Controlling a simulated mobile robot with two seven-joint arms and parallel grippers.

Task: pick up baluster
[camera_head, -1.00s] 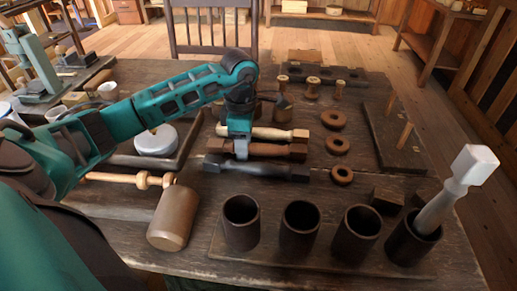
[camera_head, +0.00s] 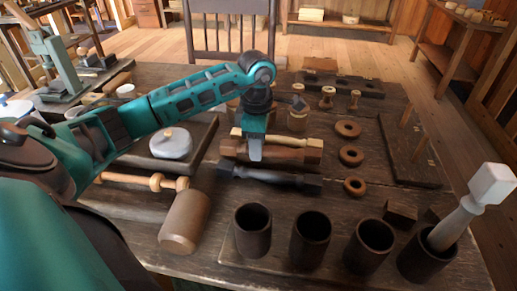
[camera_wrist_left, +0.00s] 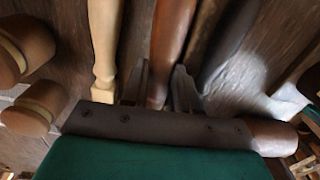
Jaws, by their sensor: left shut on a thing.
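Three balusters lie side by side on the table in the head view: a pale one (camera_head: 285,141), a reddish-brown one (camera_head: 295,155) and a dark one (camera_head: 270,176). My left gripper (camera_head: 255,153) is over the middle one, pointing down. In the left wrist view its two fingers (camera_wrist_left: 162,88) stand on either side of the brown baluster (camera_wrist_left: 172,40), shut on it. The pale baluster (camera_wrist_left: 105,45) and the dark one (camera_wrist_left: 228,45) lie outside the fingers. A light grey baluster (camera_head: 462,216) stands tilted in the rightmost cup. My right gripper is not in view.
Dark cups (camera_head: 310,240) stand in a row at the front. A wooden mallet (camera_head: 185,222) lies front left. Brown rings (camera_head: 350,156) lie to the right of the balusters, and spools (camera_head: 327,97) stand behind. A pegged board (camera_head: 415,150) is at right.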

